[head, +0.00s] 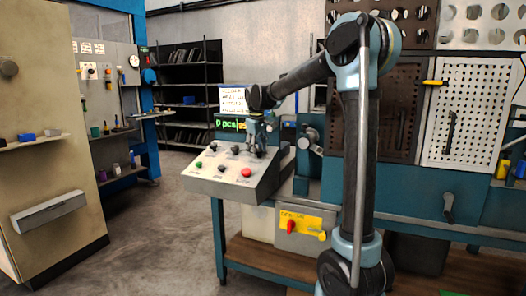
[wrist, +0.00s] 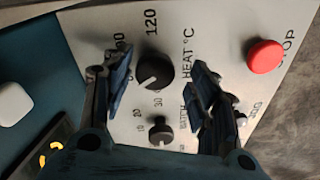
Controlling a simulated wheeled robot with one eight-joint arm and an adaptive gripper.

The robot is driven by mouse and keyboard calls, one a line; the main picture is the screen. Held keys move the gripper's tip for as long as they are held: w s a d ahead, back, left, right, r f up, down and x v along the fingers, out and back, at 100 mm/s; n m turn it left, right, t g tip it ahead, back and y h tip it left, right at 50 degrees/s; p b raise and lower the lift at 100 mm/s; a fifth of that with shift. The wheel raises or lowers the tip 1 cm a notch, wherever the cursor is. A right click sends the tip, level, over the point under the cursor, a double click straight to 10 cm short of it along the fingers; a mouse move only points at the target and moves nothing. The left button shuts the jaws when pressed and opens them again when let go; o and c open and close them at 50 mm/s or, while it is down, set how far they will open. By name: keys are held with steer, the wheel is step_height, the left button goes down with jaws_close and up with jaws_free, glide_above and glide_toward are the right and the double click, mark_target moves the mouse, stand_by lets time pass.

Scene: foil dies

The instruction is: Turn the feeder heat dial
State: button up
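The heat dial (wrist: 156,71) is a round black knob with a white pointer line, on the light grey sloping panel (wrist: 210,20) beside the printing "HEAT °C". In the wrist view its pointer slants to the lower left; 120 is printed above it, and the left finger covers part of the scale. My gripper (wrist: 160,66) is open, with one blue-tipped finger on each side of the dial and visible gaps between. It holds nothing. In the head view my gripper (head: 256,145) is over the upper right of the control box (head: 235,180); I cannot make out the heat dial there.
A smaller batch dial (wrist: 160,131) sits just below the heat dial in the wrist view. The red stop button (wrist: 266,57) is to the right. A lit counter display (head: 228,124) stands behind the panel. A yellow plate with a red switch (head: 291,227) is below the box.

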steer(key=shift+r, duration=0.15)
steer(key=shift+d+r, duration=0.1)
steer(key=shift+r, duration=0.15)
steer(key=v, duration=1.1)
steer(key=shift+s, duration=0.15)
steer(key=s+d+f+m, duration=0.3)
steer(key=s+d+f, duration=0.2)
steer(key=s+d, duration=0.35)
steer(key=s+d+f+m, duration=0.2)
steer(key=s+d+f, duration=0.3)
steer(key=s+d, duration=0.35)
steer(key=s+d+f+m, duration=0.2)
steer(key=s+d+f, duration=0.2)
steer(key=s+f, duration=0.6)
steer(key=s+d+f+m+g, duration=0.1)
steer(key=s+d+f+m, duration=0.2)
steer(key=s+f, duration=0.6)
steer(key=shift+s+d+f+m, duration=0.35)
steer(key=shift+d+f, duration=0.45)
steer(key=shift+d, duration=0.4)
